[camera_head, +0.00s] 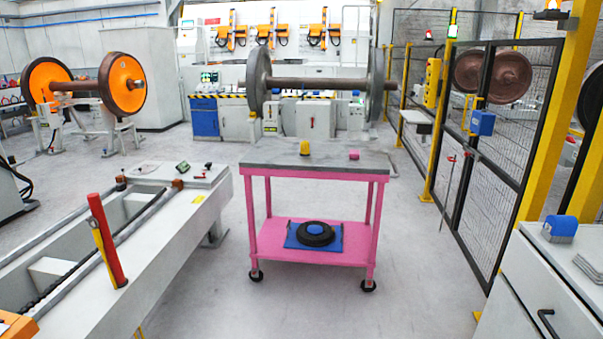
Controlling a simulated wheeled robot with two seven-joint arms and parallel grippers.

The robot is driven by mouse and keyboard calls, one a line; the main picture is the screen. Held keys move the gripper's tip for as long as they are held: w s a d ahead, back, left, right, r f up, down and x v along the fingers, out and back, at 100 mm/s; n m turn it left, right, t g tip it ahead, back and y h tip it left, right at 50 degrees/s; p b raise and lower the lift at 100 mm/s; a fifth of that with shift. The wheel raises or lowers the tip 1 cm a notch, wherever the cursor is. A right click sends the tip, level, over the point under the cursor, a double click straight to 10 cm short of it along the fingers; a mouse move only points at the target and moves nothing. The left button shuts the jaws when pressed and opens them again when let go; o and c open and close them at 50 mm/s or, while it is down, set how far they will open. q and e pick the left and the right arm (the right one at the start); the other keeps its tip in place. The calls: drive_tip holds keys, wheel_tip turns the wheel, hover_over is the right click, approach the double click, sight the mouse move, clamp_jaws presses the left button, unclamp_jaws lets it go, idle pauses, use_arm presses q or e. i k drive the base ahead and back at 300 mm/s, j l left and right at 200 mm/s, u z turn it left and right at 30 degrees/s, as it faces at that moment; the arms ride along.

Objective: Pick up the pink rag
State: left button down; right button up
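A small pink item (354,155), which looks like the pink rag, lies on the grey top of the pink cart (318,176), right of the middle. It is too small to tell whether it is folded or bunched. A small yellow object (304,147) stands to its left on the same top, apart from it. Neither of my grippers shows in the head view.
The cart's lower shelf holds a blue mat (293,240) with a black round part (316,233) on it. A white machine bed (160,215) stands left, a grey cabinet (535,275) right, a mesh fence (490,210) behind it. Floor before the cart is clear.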

sight(353, 153)
drive_tip(key=i+u, duration=0.1)
drive_tip(key=i, duration=2)
